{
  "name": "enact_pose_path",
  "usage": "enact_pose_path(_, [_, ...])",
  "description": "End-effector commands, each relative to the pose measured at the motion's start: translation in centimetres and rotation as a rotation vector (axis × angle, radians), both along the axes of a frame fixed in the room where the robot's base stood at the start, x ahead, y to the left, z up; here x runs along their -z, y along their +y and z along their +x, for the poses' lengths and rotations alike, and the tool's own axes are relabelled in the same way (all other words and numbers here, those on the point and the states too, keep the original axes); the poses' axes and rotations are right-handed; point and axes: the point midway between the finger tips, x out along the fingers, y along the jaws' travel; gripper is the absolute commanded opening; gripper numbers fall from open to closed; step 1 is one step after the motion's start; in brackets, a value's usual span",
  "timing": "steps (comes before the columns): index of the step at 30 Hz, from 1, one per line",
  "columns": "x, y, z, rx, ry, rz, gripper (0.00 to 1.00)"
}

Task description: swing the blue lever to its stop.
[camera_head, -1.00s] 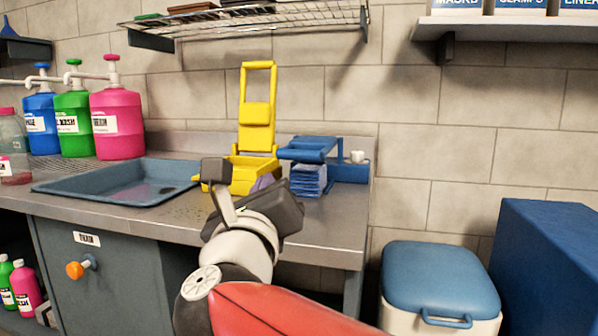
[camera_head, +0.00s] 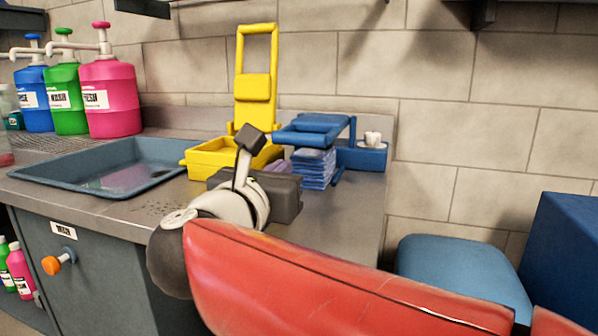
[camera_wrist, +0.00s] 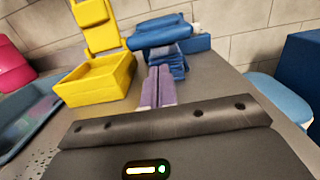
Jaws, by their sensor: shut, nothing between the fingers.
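The blue lever (camera_head: 312,128) is a flat frame lying about level above a stack of folded blue cloths (camera_head: 314,168). It is joined to a blue base (camera_head: 362,157) at the back right of the counter. The lever also shows in the wrist view (camera_wrist: 160,30). My gripper (camera_head: 275,166) is low over the counter, in front and to the left of the blue lever, apart from it as far as I can see. Its purple fingers are together and empty in the wrist view (camera_wrist: 158,88), pointing toward the cloth stack. My wrist hides part of the counter.
A yellow device (camera_head: 215,158) with its yellow lever (camera_head: 256,75) upright stands left of the blue one. A blue-grey tray (camera_head: 105,170) and pump bottles (camera_head: 110,95) are farther left. A blue-lidded bin (camera_head: 460,270) and a blue box (camera_head: 570,250) stand right of the counter (camera_head: 345,225).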

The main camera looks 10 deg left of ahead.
Motion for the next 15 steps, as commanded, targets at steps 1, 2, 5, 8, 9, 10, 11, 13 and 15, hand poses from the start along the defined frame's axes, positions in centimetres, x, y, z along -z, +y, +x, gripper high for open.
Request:
enact_pose_path(1, [-0.1, -0.1, 1.1, 0.003, 0.001, -0.001, 0.00])
enact_pose_path(2, [-0.1, -0.1, 1.6, 0.003, 0.002, -0.001, 0.00])
enact_pose_path(5, [-0.3, -0.3, 3.2, 0.002, 0.000, 0.000, 0.00])
enact_pose_path(8, [-0.3, -0.4, 4.3, 0.002, 0.001, -0.001, 0.00])
enact_pose_path(9, [-0.3, -0.4, 4.6, 0.001, 0.001, -0.001, 0.00])
enact_pose_path(10, [-0.3, -0.4, 4.8, 0.000, 0.001, -0.001, 0.00])
enact_pose_path(11, [-0.3, -0.4, 4.9, 0.000, 0.001, -0.001, 0.00])
enact_pose_path(13, [-0.3, -0.4, 5.2, 0.000, 0.000, -0.001, 0.00])
enact_pose_path(15, [-0.3, -0.4, 5.2, 0.000, 0.000, -0.001, 0.00])
